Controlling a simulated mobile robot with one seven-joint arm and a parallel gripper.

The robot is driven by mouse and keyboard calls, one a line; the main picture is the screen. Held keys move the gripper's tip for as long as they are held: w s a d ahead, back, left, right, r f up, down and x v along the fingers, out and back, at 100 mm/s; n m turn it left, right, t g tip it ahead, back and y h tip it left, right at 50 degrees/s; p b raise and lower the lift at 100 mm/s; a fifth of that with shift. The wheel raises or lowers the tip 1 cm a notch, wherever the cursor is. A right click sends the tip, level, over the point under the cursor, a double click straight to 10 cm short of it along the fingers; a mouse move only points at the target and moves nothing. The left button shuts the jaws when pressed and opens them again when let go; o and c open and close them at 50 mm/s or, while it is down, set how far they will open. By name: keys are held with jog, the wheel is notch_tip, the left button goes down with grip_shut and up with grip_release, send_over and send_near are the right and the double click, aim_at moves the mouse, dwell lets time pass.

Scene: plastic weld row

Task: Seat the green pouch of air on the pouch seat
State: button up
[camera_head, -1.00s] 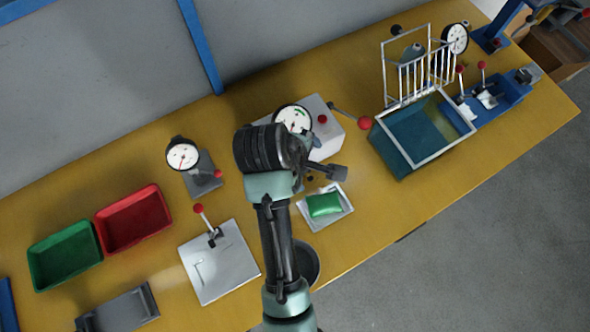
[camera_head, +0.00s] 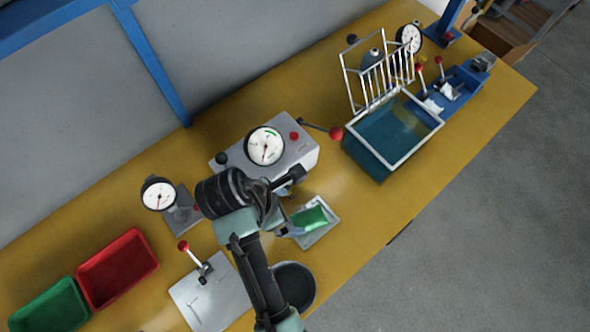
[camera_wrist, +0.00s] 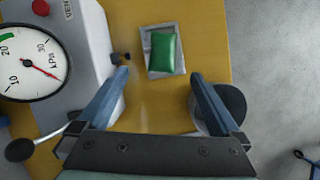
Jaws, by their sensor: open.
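The green pouch (camera_head: 311,217) is a small, puffed green pillow lying on a light grey shallow tray (camera_head: 326,232). In the wrist view the pouch (camera_wrist: 166,53) lies on the tray (camera_wrist: 155,72) ahead of my gripper, between the lines of its two fingers. My gripper (camera_wrist: 159,76) is open and empty, its fingers spread wide. In the head view my gripper (camera_head: 292,204) is beside the pouch, on its left, and hides part of the tray. I cannot tell which fixture is the pouch seat.
A grey box with a pressure gauge (camera_head: 264,145) and red-knobbed lever stands close behind my gripper; its gauge (camera_wrist: 36,66) fills the wrist view's left. A dark round bowl (camera_head: 294,286) is in front. A blue tank (camera_head: 384,140) stands right. Red (camera_head: 117,268) and green (camera_head: 49,308) bins are left.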

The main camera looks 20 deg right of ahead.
aim_at(308, 216)
jog(key=x, duration=1.2)
jog(key=shift+f, duration=0.3)
